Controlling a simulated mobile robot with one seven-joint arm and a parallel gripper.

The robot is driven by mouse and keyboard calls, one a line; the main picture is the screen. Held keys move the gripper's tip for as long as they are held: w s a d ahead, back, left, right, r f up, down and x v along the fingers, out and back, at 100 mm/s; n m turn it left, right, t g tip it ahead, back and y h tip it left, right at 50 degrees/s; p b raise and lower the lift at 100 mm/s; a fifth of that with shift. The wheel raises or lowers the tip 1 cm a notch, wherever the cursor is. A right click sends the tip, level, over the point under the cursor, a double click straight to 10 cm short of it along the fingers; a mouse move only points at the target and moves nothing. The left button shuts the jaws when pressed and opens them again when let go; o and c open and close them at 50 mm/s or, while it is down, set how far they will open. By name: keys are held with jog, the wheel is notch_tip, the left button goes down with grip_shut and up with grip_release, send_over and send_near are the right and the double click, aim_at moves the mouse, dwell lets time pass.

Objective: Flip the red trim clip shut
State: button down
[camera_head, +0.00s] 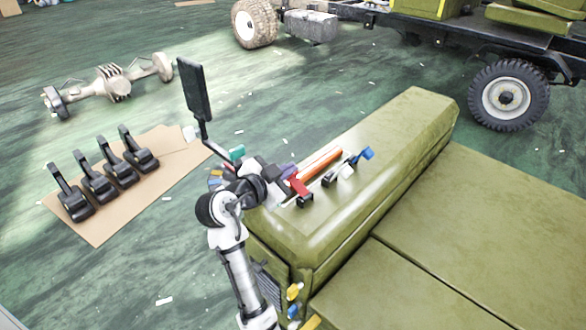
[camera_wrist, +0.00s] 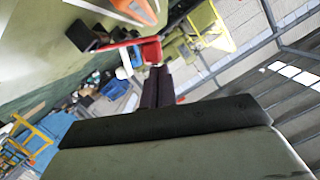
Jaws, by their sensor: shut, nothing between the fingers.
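The red trim clip (camera_head: 298,187) is on top of the olive hood (camera_head: 390,130), its lever tilted up from a small black base (camera_head: 306,201). In the wrist view the red lever (camera_wrist: 120,45) reaches from its black base (camera_wrist: 86,38) toward my fingers. My gripper (camera_head: 288,172) is shut and empty, just beside the lever in the head view. In the wrist view its dark fingers (camera_wrist: 157,75) are together, with the lever's rounded end close to their tips. I cannot tell whether they touch. My arm's wrist partly hides the hood's near left end.
An orange bar (camera_head: 322,161) lies behind the red clip. A black clip (camera_head: 329,180), a white clip (camera_head: 346,170) and a blue clip (camera_head: 366,153) stand to its right. Several black pedals (camera_head: 97,183) lie on cardboard at left. The hood's far right is clear.

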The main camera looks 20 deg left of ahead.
jog(key=shift+w+a+f+n+g+h+p, duration=0.2)
jog(key=shift+a+f+n, duration=0.1)
jog(key=shift+a+n, duration=0.3)
jog(key=shift+w+a+f+n+g+h+p, duration=0.1)
jog(key=shift+w+a+f+n+h+p, duration=0.15)
jog(key=shift+a+n, duration=0.3)
jog(key=shift+w+a+f+n+h, duration=0.1)
jog(key=shift+a+f+n+h, duration=0.25)
jog(key=shift+f+n, duration=0.4)
jog(key=shift+r, duration=0.1)
jog(key=shift+r, duration=0.1)
